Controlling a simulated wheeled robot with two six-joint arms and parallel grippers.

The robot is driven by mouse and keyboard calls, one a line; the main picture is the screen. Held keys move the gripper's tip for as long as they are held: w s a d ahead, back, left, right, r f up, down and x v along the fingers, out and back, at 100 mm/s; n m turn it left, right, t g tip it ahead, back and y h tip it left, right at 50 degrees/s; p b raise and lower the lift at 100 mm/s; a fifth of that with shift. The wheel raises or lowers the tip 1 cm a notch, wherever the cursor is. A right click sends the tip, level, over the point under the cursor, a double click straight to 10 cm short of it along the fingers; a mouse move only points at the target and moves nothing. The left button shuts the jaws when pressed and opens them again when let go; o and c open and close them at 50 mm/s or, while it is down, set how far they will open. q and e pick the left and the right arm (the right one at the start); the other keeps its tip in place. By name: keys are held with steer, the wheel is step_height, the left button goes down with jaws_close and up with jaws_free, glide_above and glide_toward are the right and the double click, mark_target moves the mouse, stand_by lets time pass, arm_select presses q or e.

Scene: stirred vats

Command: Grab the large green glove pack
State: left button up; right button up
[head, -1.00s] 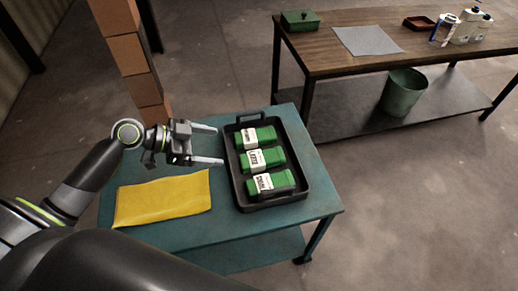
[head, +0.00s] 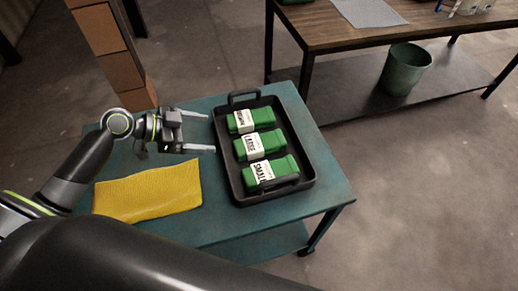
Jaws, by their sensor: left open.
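Three green glove packs with white labels lie in a row in a black tray (head: 306,190) on the teal table. The middle pack (head: 271,141) has a label reading LARGE. The front pack (head: 285,167) reads SMALL. The label on the back pack (head: 262,118) is hard to read, possibly MEDIUM. My left gripper (head: 212,132) is open and empty. Its fingers point right, with the tips near the tray's left rim, apart from the packs. My right gripper is not in view.
A yellow cloth (head: 148,192) lies on the teal table (head: 225,225) left of the tray. The tray has a raised handle at its back and front ends. A wooden bench (head: 330,38) with a grey sheet (head: 368,12) stands behind. A green bucket (head: 405,70) sits on its lower shelf. Stacked boxes (head: 105,40) stand at back left.

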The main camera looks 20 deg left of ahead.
arm_select(q)
steer(key=p, duration=0.2)
glide_toward(259, 141)
steer(key=x, duration=0.5)
steer(key=shift+w+a, duration=0.1)
steer(key=shift+p+x, duration=0.3)
steer(key=shift+x, duration=2.4)
steer(key=shift+s, duration=0.25)
steer(key=shift+c, duration=0.4)
steer(key=c, duration=1)
steer(key=shift+r, duration=0.1)
steer(key=shift+c, duration=0.2)
